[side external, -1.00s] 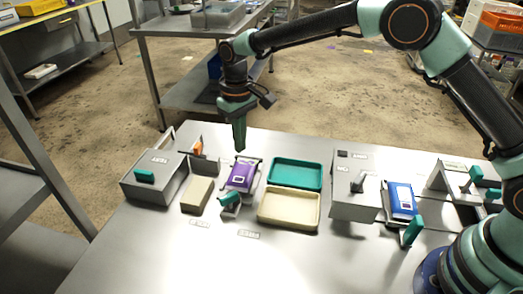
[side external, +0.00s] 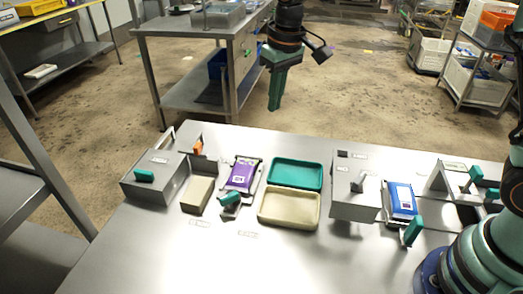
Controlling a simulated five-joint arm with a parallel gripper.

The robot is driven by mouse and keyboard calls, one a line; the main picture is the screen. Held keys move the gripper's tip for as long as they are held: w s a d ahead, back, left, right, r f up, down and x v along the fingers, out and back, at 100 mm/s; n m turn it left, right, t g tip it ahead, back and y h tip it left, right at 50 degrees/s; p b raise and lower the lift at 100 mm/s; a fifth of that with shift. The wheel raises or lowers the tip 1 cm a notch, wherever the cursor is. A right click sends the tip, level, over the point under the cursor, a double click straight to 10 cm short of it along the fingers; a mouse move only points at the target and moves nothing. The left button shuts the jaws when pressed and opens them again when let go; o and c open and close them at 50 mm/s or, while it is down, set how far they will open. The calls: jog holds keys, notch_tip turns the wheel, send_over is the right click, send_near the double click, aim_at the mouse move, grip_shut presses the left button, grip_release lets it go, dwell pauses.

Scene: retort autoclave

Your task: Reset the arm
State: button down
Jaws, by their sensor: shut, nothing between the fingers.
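My gripper (side external: 274,106) hangs pointing down in the side external view, well above and beyond the back edge of the steel table (side external: 270,262). Its green fingers are shut with nothing between them. It is apart from everything on the table. The upper part of my arm runs out of the top of the picture.
The front of the table is clear.

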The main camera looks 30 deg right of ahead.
jog(key=s+d+r+m+t, duration=0.1)
jog(key=s+d+r+t, duration=0.1)
jog(key=s+d, duration=0.4)
jog(key=s+d+r+m+t, duration=0.1)
jog(key=s+d+t, duration=0.1)
jog(key=s+d, duration=0.4)
jog(key=s, duration=0.5)
jog(key=shift+s+d+r, duration=0.15)
jog(key=shift+s+r, duration=0.2)
jog(key=shift+r, duration=0.05)
